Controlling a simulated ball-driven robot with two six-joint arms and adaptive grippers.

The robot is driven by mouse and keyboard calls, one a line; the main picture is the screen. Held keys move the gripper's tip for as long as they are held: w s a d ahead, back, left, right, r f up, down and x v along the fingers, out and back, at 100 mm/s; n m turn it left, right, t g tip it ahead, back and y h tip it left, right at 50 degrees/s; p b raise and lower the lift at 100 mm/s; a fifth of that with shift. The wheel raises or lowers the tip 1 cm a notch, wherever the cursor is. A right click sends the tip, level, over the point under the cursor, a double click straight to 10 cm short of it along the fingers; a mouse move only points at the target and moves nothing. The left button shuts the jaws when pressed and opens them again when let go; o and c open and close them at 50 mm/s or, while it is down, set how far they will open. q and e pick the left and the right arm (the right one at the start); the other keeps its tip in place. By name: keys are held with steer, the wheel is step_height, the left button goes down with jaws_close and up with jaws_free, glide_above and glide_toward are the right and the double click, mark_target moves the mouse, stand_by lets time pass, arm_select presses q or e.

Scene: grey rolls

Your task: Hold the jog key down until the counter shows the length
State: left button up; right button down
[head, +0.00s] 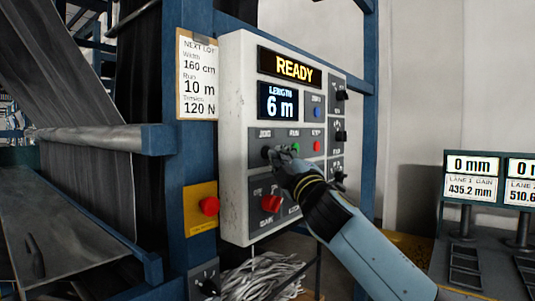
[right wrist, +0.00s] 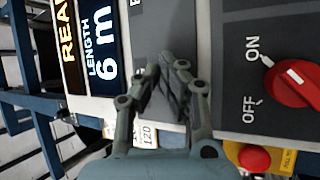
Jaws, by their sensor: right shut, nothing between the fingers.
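The white control panel (head: 237,130) stands upright on a blue post. Its top display (head: 290,67) reads READY. The length counter (head: 281,103) reads 6 m, and it also shows in the right wrist view (right wrist: 103,45). The lot card (head: 198,80) gives a run of 10 m. The dark jog key (head: 266,152) sits under the JOG label, partly covered by my right gripper (head: 277,157). That gripper is shut and empty, its fingertips at the key. In the right wrist view the fingertips (right wrist: 167,68) hide the key. I cannot tell whether it is pressed. My left gripper is out of view.
Close by are the green run button (head: 295,148), a red button (head: 317,146), a blue button (head: 317,112) and a red rotary switch (head: 271,203). A red emergency button (head: 208,206) on yellow is lower left. Grey web and a roller (head: 110,138) fill the left.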

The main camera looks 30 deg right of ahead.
steer(key=shift+w, duration=0.25)
stand_by(0.3)
steer(key=shift+s, duration=0.1)
steer(key=shift+s+d, duration=0.2)
steer(key=shift+s, duration=0.5)
steer(key=s, duration=0.1)
steer(key=s+d+b, duration=0.1)
steer(key=s, duration=0.1)
steer(key=s+d, duration=0.1)
steer(key=shift+s+b, duration=0.3)
steer(key=shift+s, duration=0.05)
stand_by(0.5)
